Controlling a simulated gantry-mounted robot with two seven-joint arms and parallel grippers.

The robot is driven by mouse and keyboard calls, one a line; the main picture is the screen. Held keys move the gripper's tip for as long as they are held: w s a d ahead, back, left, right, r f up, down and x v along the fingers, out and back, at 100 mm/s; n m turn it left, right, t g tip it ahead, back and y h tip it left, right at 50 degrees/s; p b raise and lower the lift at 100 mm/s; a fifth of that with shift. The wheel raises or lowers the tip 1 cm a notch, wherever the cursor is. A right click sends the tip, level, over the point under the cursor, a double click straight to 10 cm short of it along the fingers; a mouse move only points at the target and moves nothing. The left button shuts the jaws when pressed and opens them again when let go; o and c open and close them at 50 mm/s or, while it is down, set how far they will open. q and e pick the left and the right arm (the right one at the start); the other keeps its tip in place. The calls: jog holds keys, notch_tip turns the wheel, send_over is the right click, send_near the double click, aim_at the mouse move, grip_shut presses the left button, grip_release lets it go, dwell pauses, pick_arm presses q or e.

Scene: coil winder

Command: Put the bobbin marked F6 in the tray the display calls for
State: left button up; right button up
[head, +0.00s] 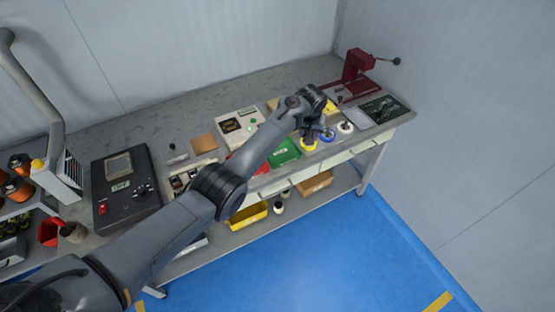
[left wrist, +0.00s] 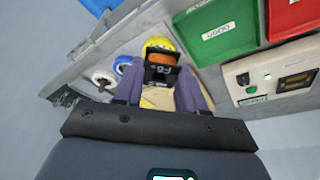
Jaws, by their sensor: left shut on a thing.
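My left gripper (head: 318,132) is over the bench's front edge, by a row of bobbins. In the left wrist view its fingers (left wrist: 160,95) are shut around a bobbin with a black tag (left wrist: 162,73) that seems to read F6, with copper-orange winding. A yellow round part (left wrist: 160,45) shows just beyond it; I cannot tell whether it belongs to the same bobbin, nor whether the bobbin is lifted. A green tray (left wrist: 222,32), labelled GOOD, and a red tray (left wrist: 290,15) lie beside the gripper. The display box (head: 240,126) has a dark screen, unreadable here. My right gripper is not in view.
A blue bobbin (head: 327,136) and a white bobbin (head: 346,128) stand right of the gripper. A maroon winder (head: 358,70) with a crank is at the bench's far end. A black console (head: 125,190) is at left. A yellow bin (head: 247,214) sits on the lower shelf.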

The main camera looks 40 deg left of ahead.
pick_arm(q)
jog(key=shift+s+a+f, duration=0.1)
jog(key=shift+s+f, duration=0.05)
jog(key=shift+s, duration=0.1)
jog(key=s+a+f, duration=0.4)
jog(key=a, duration=0.1)
jog(key=s+a+f+p, duration=0.1)
jog(key=s+a+f, duration=0.1)
jog(key=a, duration=0.1)
jog(key=shift+s+a+f, duration=0.15)
jog(key=shift+s+a, duration=0.05)
jog(key=shift+s, duration=0.05)
jog(key=shift+f+b, duration=0.5)
jog(key=shift+f, duration=1.55)
jog(key=shift+f, duration=0.15)
jog(key=o, duration=0.8)
jog(key=shift+o, duration=0.2)
